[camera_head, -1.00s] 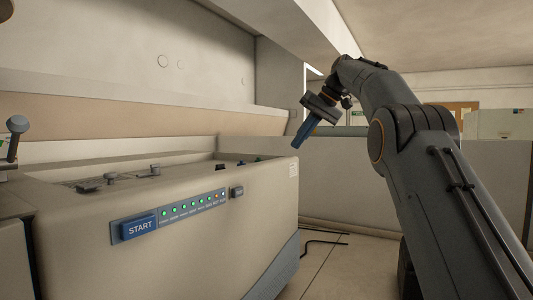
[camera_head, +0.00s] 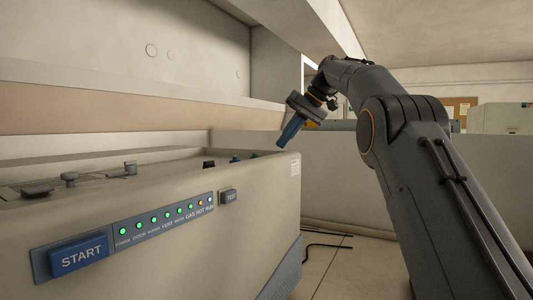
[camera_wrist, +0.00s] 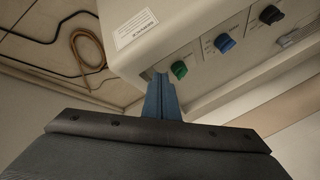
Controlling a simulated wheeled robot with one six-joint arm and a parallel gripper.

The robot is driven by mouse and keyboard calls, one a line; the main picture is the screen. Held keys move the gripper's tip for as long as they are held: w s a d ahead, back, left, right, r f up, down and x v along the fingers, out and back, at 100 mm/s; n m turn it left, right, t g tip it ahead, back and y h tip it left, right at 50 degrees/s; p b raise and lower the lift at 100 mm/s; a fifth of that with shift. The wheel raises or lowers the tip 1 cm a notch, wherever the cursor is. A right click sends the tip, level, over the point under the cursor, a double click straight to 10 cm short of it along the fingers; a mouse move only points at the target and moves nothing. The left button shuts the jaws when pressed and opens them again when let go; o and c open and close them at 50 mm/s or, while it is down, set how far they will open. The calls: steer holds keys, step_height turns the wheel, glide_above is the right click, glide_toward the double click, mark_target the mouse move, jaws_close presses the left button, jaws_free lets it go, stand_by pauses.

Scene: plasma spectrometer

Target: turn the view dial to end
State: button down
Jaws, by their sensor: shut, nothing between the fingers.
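Three dials sit in a row on the spectrometer's top panel. In the wrist view they are a green dial (camera_wrist: 179,69), a blue dial (camera_wrist: 224,43) and a black dial (camera_wrist: 271,14). Their labels are too small to read, so I cannot tell which is the view dial. My gripper (camera_wrist: 160,79) is shut and empty, its blue fingers beside the green dial in the picture; contact is not clear. In the head view my gripper (camera_head: 281,143) hangs above the machine's far right corner, to the right of the green dial (camera_head: 254,156).
The spectrometer's front (camera_head: 180,255) carries a START button (camera_head: 79,257), several lit indicators and a small dark button (camera_head: 229,196). Hoses (camera_wrist: 88,48) lie on the floor beyond the machine's end.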

mark_target(255, 157)
steer(key=x, duration=0.3)
steer(key=shift+a+f, duration=0.15)
steer(key=shift+a, duration=0.05)
steer(key=a+p, duration=0.1)
steer(key=a, duration=0.2)
steer(key=shift+s+f+p, duration=0.15)
steer(key=shift+s+p, duration=0.05)
steer(key=shift+p, duration=0.15)
steer(key=shift+a+f, duration=0.1)
steer(key=shift+a, duration=0.4)
